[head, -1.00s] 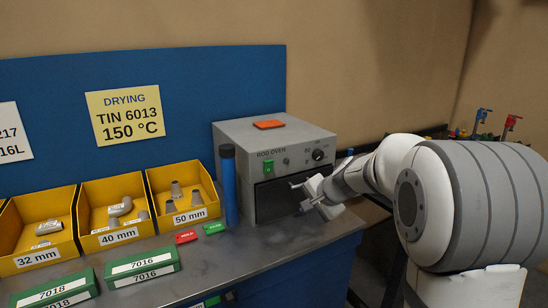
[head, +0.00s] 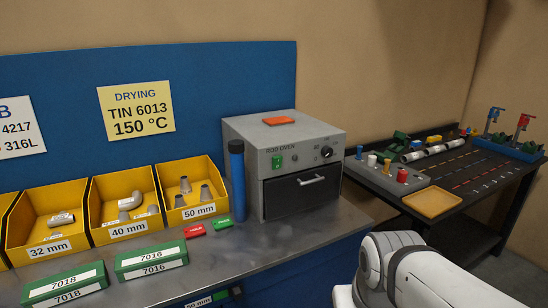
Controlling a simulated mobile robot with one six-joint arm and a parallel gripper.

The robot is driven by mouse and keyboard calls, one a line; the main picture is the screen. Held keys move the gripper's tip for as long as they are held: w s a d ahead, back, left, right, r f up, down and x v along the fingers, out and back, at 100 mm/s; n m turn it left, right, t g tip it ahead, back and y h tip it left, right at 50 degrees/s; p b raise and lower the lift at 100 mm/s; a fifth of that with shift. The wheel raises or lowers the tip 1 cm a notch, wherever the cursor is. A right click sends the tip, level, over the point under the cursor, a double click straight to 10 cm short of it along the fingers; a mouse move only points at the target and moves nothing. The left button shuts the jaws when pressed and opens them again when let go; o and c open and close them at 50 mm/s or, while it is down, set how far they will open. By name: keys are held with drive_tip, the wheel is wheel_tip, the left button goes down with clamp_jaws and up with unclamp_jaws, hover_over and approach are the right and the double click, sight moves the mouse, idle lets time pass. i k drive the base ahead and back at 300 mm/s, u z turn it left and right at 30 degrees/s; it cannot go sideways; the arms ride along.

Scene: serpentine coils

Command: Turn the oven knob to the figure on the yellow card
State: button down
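The yellow card (head: 136,110) on the blue back panel reads "DRYING TIN 6013 150 °C". The grey rod oven (head: 240,160) stands on the bench, its dark front door (head: 300,192) shut with a light handle. The black oven knob (head: 327,152) is at the upper right of the oven's front. Its dial figures are too small to read fully, so its setting cannot be told. A green switch (head: 277,161) sits at the left of the panel. My arm is at the bottom right, clear of the oven; my gripper is out of view.
An orange-red item lies on the oven (head: 277,121). A blue tube (head: 237,180) stands beside it. Yellow bins (head: 127,230) and green rod boxes (head: 150,261) line the bench at left. A dark table (head: 470,205) with a yellow tray (head: 432,203) stands at right.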

sight(327, 152)
drive_tip(key=z, duration=0.4)
drive_tip(key=k, duration=1.35)
drive_tip(key=z, duration=0.65)
drive_tip(key=i, duration=1.2)
drive_tip(key=u, duration=0.6)
drive_tip(key=i, duration=1.35)
drive_tip(key=u, duration=0.65)
drive_tip(key=k, duration=0.9)
drive_tip(key=u, duration=0.2)
drive_tip(key=i, duration=0.5)
drive_tip(key=z, duration=0.05)
